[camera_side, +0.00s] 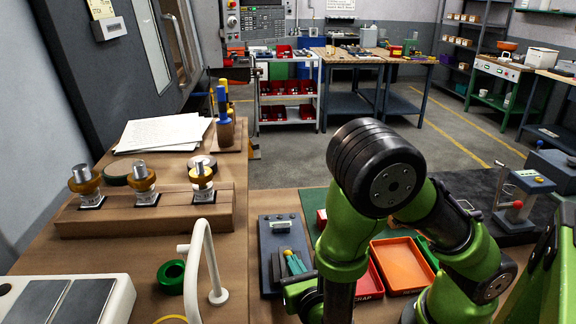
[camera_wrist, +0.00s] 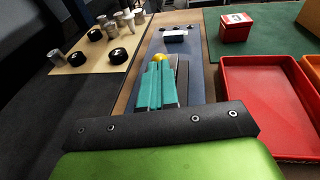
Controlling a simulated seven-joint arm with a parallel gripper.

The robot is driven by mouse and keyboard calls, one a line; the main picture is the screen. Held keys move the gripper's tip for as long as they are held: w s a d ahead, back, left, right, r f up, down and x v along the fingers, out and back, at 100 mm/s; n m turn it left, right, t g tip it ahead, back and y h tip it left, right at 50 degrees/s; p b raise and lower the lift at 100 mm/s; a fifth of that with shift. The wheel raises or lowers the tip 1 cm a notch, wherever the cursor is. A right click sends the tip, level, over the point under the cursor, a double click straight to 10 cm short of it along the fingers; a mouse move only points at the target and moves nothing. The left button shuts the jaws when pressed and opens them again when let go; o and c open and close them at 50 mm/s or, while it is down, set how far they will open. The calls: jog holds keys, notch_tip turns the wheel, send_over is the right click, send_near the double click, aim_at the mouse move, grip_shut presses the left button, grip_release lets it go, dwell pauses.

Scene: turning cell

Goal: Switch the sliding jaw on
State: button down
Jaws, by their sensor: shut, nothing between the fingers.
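A blue-grey plate (camera_side: 270,238) lies on the bench and carries a small pale block (camera_side: 283,226) near its far end. The plate (camera_wrist: 200,60) and block (camera_wrist: 175,33) also show in the wrist view. A yellow knob (camera_wrist: 160,57) sits on the plate, just beyond my fingertips. My gripper (camera_wrist: 159,72) is shut, its teal fingers side by side over the plate with nothing between them. In the side view my gripper (camera_side: 292,260) is low over the plate. The sliding jaw is hard to make out; my fingers cover part of this area. I cannot tell whether they touch the knob.
A red tray (camera_wrist: 262,95) lies right of the plate, with a small red box (camera_wrist: 236,27) beyond it. An orange tray (camera_side: 402,265) lies further right. A white curved pipe (camera_side: 208,250) and green tape roll (camera_side: 172,277) stand left. A wooden rack (camera_side: 150,222) holds several capped parts.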

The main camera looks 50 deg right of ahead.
jog(key=shift+w+d, duration=0.1)
jog(key=shift+w, duration=0.05)
jog(key=shift+w+d, duration=1.55)
jog(key=v, duration=1.4)
jog(key=shift+s+a, duration=0.15)
jog(key=shift+s, duration=0.05)
jog(key=shift+f, duration=0.1)
